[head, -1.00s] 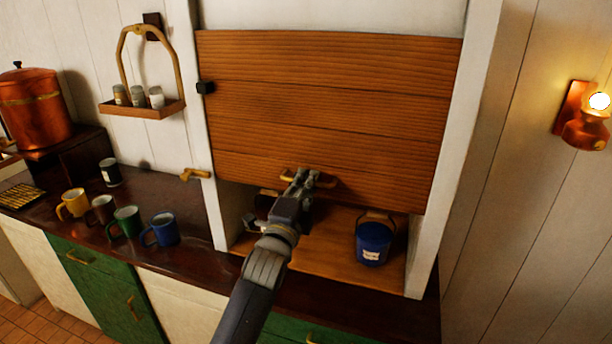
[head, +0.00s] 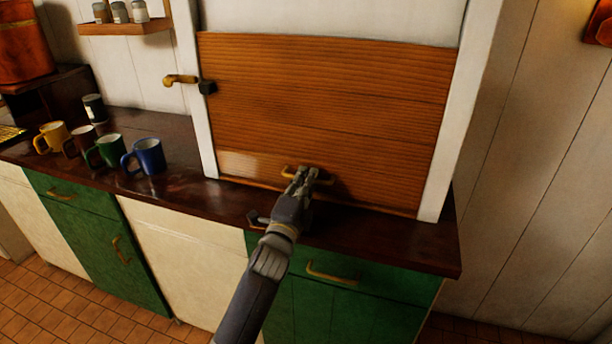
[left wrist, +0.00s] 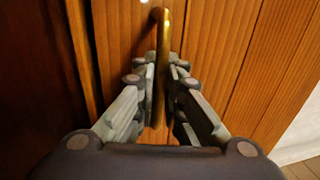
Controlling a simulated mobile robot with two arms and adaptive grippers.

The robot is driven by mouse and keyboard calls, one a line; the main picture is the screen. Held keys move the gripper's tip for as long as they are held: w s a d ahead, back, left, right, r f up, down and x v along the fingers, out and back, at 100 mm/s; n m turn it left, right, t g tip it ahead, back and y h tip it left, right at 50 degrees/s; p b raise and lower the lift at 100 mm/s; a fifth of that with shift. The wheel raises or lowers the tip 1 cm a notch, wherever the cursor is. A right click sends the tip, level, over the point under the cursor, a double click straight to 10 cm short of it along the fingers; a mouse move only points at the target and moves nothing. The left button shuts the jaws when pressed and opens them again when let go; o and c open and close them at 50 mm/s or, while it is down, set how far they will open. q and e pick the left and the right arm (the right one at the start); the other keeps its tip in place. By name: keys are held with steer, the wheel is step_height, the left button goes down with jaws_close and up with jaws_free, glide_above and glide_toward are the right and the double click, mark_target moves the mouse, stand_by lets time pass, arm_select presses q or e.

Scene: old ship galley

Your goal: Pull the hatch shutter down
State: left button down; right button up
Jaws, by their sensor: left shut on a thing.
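A brass handle (head: 322,179) sits low on the shutter. My left gripper (head: 303,175) is shut on this handle. In the left wrist view the fingers (left wrist: 160,85) close on both sides of the brass handle (left wrist: 160,50), against the shutter's planks (left wrist: 220,60). My right gripper is not in view.
A brass latch (head: 180,79) is on the wall left of the frame, beside a black block (head: 207,87) at the shutter's edge. Several mugs, including a blue mug (head: 146,156), stand on the counter (head: 190,190) at left. Green and cream cupboards (head: 95,220) are below.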

arm_select(q)
steer(key=shift+f, duration=0.8)
steer(key=c, duration=2)
jaws_free()
steer(key=shift+o, duration=0.2)
steer(key=shift+s, duration=0.1)
steer(key=v, duration=1.2)
